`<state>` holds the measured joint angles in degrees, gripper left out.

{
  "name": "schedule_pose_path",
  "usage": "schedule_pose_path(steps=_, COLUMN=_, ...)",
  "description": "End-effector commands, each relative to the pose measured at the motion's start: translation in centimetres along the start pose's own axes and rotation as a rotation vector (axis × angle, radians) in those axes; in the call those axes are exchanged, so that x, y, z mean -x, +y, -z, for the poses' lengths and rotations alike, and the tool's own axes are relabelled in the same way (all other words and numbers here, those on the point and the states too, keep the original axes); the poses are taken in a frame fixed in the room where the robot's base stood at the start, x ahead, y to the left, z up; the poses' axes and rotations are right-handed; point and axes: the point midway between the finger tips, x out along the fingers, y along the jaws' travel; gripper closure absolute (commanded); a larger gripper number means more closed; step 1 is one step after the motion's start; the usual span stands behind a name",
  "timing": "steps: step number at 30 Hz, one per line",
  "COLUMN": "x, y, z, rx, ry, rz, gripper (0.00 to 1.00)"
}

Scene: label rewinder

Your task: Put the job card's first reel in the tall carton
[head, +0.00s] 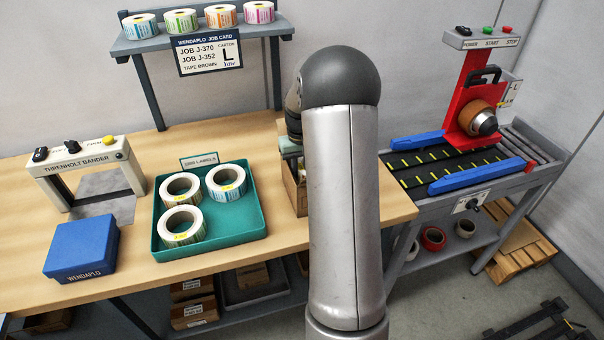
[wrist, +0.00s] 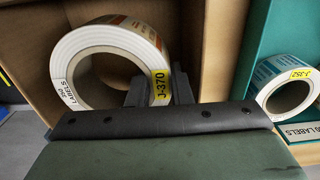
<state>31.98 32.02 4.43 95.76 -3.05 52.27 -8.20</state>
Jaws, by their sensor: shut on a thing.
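In the wrist view, my gripper (wrist: 157,90) is shut on the wall of a white label reel (wrist: 72,50) with orange print and a yellow J-370 tag. One finger is in the core, the other outside. Brown carton walls (wrist: 215,45) show beside and behind the reel; I cannot tell how deep it sits or whether it touches the bottom. The job card (head: 208,55) lists J-370 first, then J-352, and carton L.
The teal tray (head: 257,233) holds 3 reels; one tagged J-352 (wrist: 290,95) shows in the wrist view. A blue box (head: 82,248) and a bander (head: 85,170) stand at left. Several reels line the shelf (head: 200,35). A conveyor (head: 440,165) is at right.

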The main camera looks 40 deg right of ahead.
Motion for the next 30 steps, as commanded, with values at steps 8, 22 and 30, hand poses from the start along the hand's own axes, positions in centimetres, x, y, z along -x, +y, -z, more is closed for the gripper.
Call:
schedule_pose_path(steps=8, x=-2.8, y=0.0, z=0.0, rx=0.000, ry=0.001, rz=0.000, gripper=1.00)
schedule_pose_path(steps=22, x=-3.8, y=0.0, z=0.0, rx=0.000, ry=0.000, rz=0.000, gripper=1.00)
schedule_pose_path(steps=30, x=-4.1, y=0.0, z=0.0, rx=0.000, ry=-0.001, rz=0.000, gripper=0.72)
